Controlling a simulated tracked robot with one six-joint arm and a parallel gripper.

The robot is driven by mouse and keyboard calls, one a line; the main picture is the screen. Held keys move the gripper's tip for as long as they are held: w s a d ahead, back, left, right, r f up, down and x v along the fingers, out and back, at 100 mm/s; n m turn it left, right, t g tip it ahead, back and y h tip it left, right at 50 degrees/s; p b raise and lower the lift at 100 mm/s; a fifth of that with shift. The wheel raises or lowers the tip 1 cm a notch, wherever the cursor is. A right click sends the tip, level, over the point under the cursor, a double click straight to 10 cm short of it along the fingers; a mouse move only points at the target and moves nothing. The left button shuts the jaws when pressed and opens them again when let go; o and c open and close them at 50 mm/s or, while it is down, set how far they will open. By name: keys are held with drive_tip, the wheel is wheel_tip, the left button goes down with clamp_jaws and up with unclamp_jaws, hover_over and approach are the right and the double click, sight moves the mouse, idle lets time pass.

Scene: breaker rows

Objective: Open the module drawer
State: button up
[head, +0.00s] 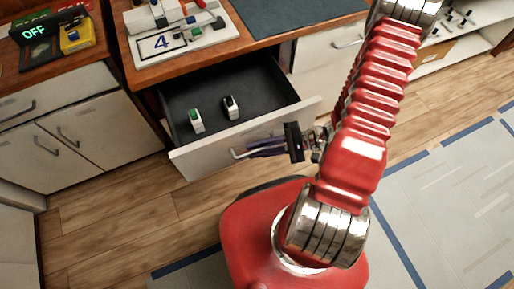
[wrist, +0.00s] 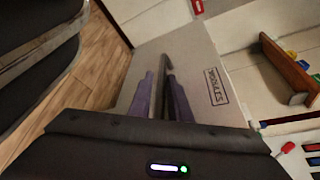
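The module drawer (head: 190,160) is pulled well out from under the wooden counter, its dark inside showing. Two small modules stand in it, one with a green top (head: 195,121) and one black and white (head: 231,107). My gripper (head: 262,147) is at the front's bar handle (head: 237,154). In the wrist view its two purple fingers (wrist: 162,78) lie on either side of the handle (wrist: 166,62) and look closed on it. The exact contact is partly hidden.
A display reading OFF (head: 35,31) stands on the left counter. Closed cabinets (head: 75,140) are at left. Wooden floor (head: 110,215) is clear in front of the drawer.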

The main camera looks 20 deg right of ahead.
drive_tip(key=v, duration=1.3)
drive_tip(key=shift+d, duration=0.4)
idle(0.5)
